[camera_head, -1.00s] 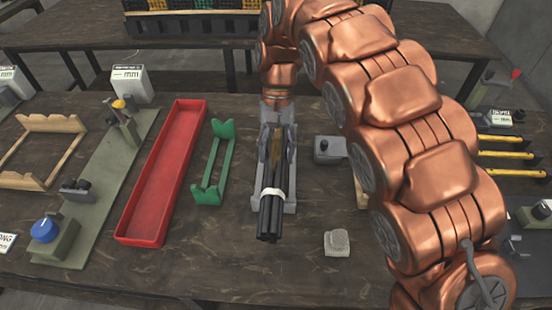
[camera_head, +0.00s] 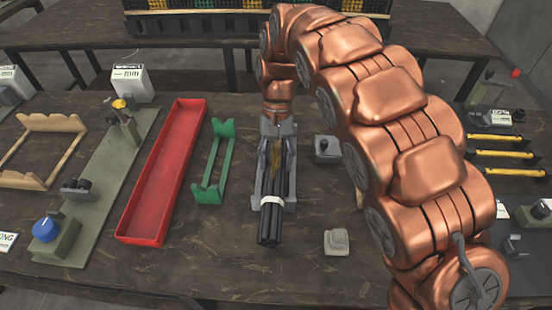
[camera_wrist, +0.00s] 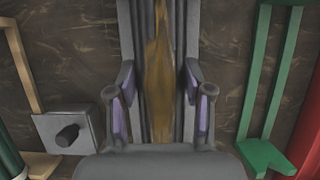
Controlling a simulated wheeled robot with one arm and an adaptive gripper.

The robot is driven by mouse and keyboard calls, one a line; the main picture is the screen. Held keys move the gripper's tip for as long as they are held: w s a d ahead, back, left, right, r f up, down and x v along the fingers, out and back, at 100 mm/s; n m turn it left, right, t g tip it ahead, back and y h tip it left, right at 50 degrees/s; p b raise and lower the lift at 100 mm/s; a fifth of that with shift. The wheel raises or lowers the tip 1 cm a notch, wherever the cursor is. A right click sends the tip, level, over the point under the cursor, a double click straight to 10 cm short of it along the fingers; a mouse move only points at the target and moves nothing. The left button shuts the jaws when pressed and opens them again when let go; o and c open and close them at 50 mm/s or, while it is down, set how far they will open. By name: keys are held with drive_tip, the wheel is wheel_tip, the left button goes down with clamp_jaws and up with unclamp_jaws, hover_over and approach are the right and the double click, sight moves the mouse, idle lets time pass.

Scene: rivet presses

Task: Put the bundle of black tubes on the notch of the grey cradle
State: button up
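The bundle of black tubes (camera_head: 270,225) has a white band near its front end and a brown patch farther back. It lies lengthwise along the grey cradle (camera_head: 256,196), with its front end sticking out past the cradle's near end. In the wrist view the bundle (camera_wrist: 159,60) runs between the cradle's grey rails. My gripper (camera_head: 276,152) comes from above, with one finger on each side of the bundle. Whether the tubes rest fully in the notch is hidden.
A green cradle (camera_head: 199,193) and a red tray (camera_head: 125,236) stand to the left. A small grey block with a black knob (camera_head: 328,149) and a light grey block (camera_head: 336,241) lie to the right. My copper arm covers much of the right side. The front table strip is clear.

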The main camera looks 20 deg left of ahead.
sight(275, 156)
drive_tip(key=o, duration=0.4)
drive_tip(key=shift+r, duration=0.2)
drive_tip(key=p+v, duration=0.1)
drive_tip(key=v, duration=0.5)
drive_tip(key=shift+r, duration=0.25)
drive_tip(key=shift+w+r+p, duration=0.3)
drive_tip(key=shift+r, duration=0.1)
